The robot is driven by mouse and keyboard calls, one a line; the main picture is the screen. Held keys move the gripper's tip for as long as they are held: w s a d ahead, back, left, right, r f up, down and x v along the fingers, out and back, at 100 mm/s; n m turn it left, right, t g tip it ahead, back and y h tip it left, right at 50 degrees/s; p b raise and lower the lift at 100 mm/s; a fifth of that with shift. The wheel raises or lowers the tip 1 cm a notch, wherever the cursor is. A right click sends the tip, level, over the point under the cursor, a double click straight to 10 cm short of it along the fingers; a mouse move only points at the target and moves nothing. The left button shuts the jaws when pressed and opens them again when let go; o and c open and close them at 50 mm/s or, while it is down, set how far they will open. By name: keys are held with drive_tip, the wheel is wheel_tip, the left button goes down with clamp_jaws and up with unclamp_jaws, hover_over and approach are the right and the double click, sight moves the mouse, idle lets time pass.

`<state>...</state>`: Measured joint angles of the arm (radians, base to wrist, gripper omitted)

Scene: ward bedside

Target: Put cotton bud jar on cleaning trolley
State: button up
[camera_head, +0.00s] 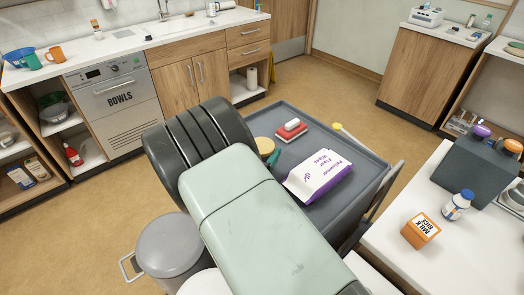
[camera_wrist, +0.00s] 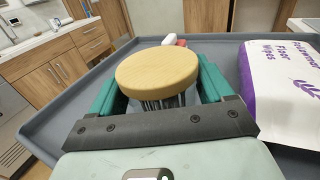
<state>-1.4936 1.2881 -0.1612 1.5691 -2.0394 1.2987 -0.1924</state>
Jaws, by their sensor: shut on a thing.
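The cotton bud jar has a round wooden lid (camera_wrist: 157,70), with thin pale and dark stems showing below it. My gripper (camera_wrist: 160,88) is shut on the jar, one green finger at each side. In the head view the lid (camera_head: 262,147) shows just past my arm, with a bit of green finger (camera_head: 273,158) beside it. The jar is over the grey top of the cleaning trolley (camera_head: 345,149), near its left side. I cannot tell whether its base touches the trolley. My arm hides most of the jar and part of the trolley.
On the trolley, a floor wipes pack (camera_head: 318,175) lies right of the jar, and a red-and-white brush (camera_head: 291,129) lies behind it. A yellow-ended handle (camera_head: 338,127) is at the far edge. A pedal bin (camera_head: 170,245) stands left. A milk rice box (camera_head: 420,231) is on the right counter.

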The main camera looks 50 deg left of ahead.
drive_tip(key=shift+f, duration=0.15)
drive_tip(key=o, duration=1)
drive_tip(key=shift+c, duration=0.2)
drive_tip(key=shift+r, duration=0.2)
drive_tip(key=v, duration=1.2)
